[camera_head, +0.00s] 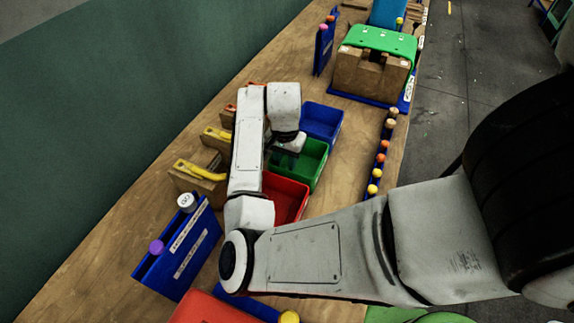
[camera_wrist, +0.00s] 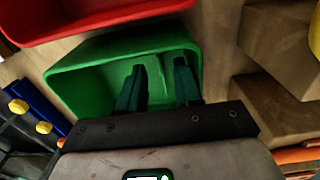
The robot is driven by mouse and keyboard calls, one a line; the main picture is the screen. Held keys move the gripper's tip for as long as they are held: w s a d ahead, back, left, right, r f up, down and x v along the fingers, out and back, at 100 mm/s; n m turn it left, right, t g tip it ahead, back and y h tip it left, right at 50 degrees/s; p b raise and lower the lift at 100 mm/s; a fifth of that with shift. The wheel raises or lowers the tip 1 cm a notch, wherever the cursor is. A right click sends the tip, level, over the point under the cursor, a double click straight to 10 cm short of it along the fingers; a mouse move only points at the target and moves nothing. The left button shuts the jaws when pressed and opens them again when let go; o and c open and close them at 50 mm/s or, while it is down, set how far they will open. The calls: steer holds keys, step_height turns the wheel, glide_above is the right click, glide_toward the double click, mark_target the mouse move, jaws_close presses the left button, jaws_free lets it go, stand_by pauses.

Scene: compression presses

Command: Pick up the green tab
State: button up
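The green bin (camera_head: 316,168) stands on the wooden bench, between a red bin and a blue bin. In the wrist view, the green bin (camera_wrist: 85,62) fills the middle. A thin, light green shape (camera_wrist: 161,72) shows inside it, between my fingers; it looks like the green tab, but green on green makes its outline hard to tell. My gripper (camera_wrist: 158,84) is open, its two dark fingers apart and reaching into the bin, with no contact visible. In the head view my gripper (camera_head: 286,158) is over the bin's left part, and the arm hides much around it.
The red bin (camera_head: 285,195) and the blue bin (camera_head: 322,121) flank the green one. Wooden blocks with yellow handles (camera_head: 201,171) stand to the left. A row of coloured knobs (camera_head: 378,172) lines the bench's right edge. A green-topped press (camera_head: 378,41) stands farther back.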

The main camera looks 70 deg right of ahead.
steer(key=shift+f, duration=0.9)
jaws_close()
